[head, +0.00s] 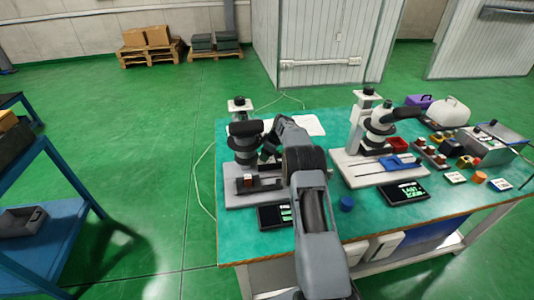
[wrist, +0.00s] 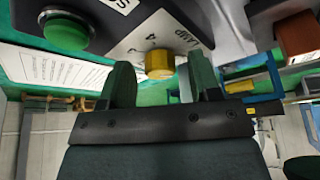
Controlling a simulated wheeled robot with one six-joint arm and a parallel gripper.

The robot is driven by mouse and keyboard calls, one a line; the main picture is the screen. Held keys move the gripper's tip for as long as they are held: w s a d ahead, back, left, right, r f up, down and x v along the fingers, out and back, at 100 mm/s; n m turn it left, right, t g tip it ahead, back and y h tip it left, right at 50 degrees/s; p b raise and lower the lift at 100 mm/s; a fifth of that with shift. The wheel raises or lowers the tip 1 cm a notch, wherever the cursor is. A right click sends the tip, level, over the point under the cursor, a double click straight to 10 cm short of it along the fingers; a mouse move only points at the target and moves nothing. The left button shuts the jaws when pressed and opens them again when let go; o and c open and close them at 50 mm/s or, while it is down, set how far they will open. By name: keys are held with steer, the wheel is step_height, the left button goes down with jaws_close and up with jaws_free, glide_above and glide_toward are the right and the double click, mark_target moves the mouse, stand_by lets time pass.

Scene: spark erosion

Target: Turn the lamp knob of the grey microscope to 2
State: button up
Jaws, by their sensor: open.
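The grey microscope (head: 245,150) stands at the left of the green table, partly hidden by my arm. My gripper (wrist: 162,72) is open, with one finger on each side of the knob. I see gaps between the knob and both fingers. The number 2 and the knob's pointer cannot be made out. In the head view my gripper's fingertips are hidden or too small to tell.
A green button (wrist: 66,31) is on a panel near the knob. A second, white microscope (head: 376,130) stands to the right. A dark display (head: 273,217) lies in front of the grey microscope, and a blue cylinder (head: 346,203) stands nearby. Several small objects crowd the table's right side.

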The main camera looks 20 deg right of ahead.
steer(key=c, duration=0.9)
steer(key=shift+f+m+b, duration=0.1)
steer(key=shift+m+b, duration=0.2)
steer(key=shift+b, duration=0.1)
steer(key=shift+a+f+m+t+h+b, duration=0.1)
steer(key=shift+m+t+h+b, duration=0.25)
steer(key=shift+m+b, duration=0.65)
steer(key=shift+a+r+m+t+h+b, duration=0.15)
steer(key=shift+m+h+b, duration=0.35)
steer(key=shift+m, duration=0.8)
steer(key=shift+d+r+m+t+h+b, duration=0.1)
steer(key=shift+m+t+h+b, duration=0.3)
steer(key=shift+m, duration=0.9)
steer(key=shift+h, duration=0.25)
